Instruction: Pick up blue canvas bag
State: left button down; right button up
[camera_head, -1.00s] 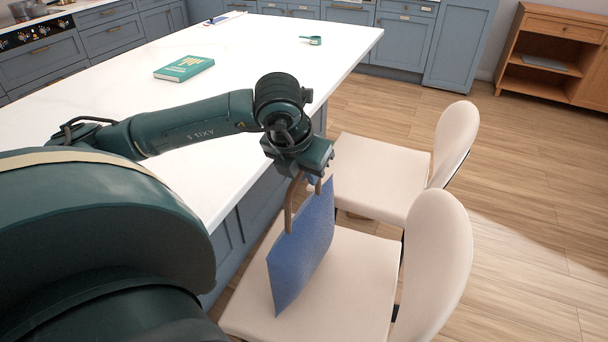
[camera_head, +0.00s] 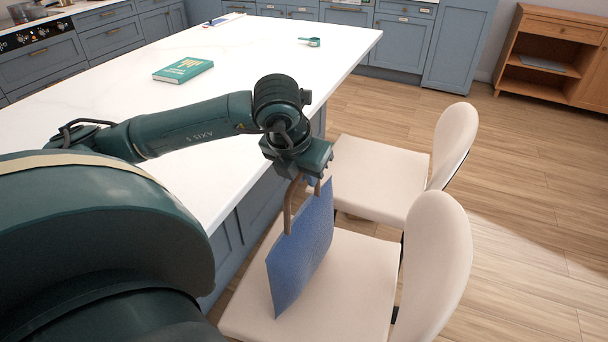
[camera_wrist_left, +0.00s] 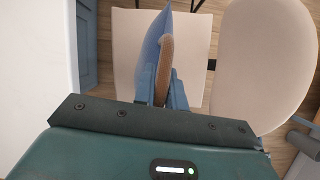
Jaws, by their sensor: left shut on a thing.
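The blue canvas bag (camera_head: 303,250) hangs upright by its brown handles below my left gripper (camera_head: 312,178). It is over the cream seat of the nearer chair (camera_head: 345,290); I cannot tell whether its lower edge touches the seat. In the left wrist view the bag (camera_wrist_left: 155,45) and a brown handle (camera_wrist_left: 165,65) show from above, with the handle between the fingers of my left gripper (camera_wrist_left: 163,92). The left gripper is shut on the bag's handle. My right gripper is not in view.
A white-topped island (camera_head: 150,110) stands left of the chairs, with a green book (camera_head: 183,70) and a green scoop-like item (camera_head: 309,42) on it. A second cream chair (camera_head: 385,180) stands behind the first. Wooden floor is free to the right.

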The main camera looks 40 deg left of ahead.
pick_arm(q)
notch_tip(320, 180, up, 10)
jog(key=shift+r, duration=0.1)
dwell(0.4)
dwell(0.8)
